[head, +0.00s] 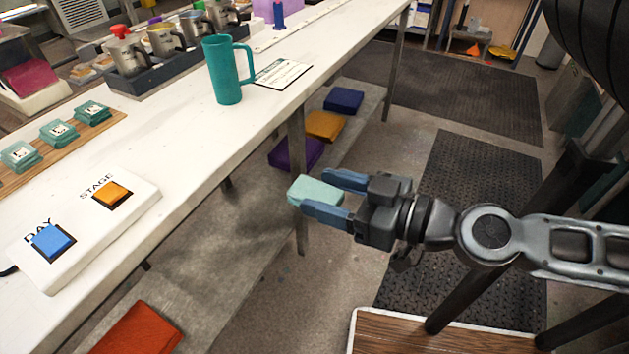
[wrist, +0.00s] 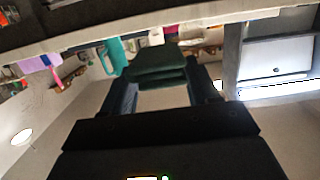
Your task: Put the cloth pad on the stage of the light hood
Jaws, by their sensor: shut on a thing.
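A pale teal cloth pad (head: 314,190) is between the blue fingers of my gripper (head: 318,193) in the head view. My gripper is shut on it and holds it in the air beside the long white bench (head: 190,150), apart from the bench edge. In the wrist view the pad (wrist: 157,66) looks dark green and sits between the two fingers. A white panel (head: 138,208) on the bench carries an orange pad marked STAGE (head: 112,194) and a blue pad marked DAY (head: 51,242).
A tall teal mug (head: 226,72) and a printed card (head: 282,73) stand and lie on the bench. Several teal pads (head: 58,132) lie on a wooden board. A dark tray (head: 150,78) holds metal jugs. Coloured pads (head: 325,125) lie below the bench.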

